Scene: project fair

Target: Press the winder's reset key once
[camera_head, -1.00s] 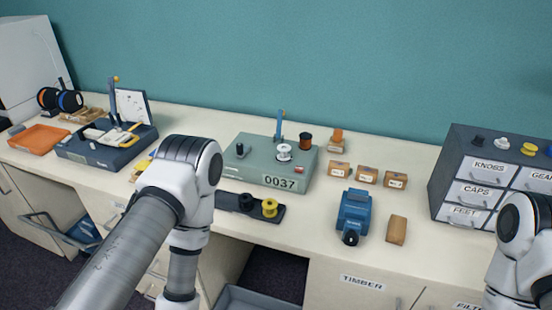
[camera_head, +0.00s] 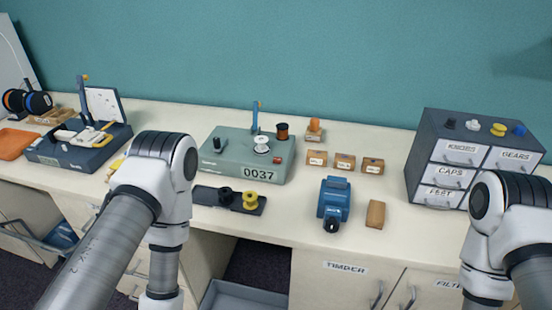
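My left arm is in front and left of the winder, and my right arm is at the lower right. Neither gripper shows in the picture.
A dark tray (camera_head: 207,197) with a black and a yellow spool lies before the winder. A blue device (camera_head: 334,199) and a tan block (camera_head: 375,214) stand to its right, with small boxes (camera_head: 344,162) behind. A labelled drawer cabinet (camera_head: 420,150) is at far right.

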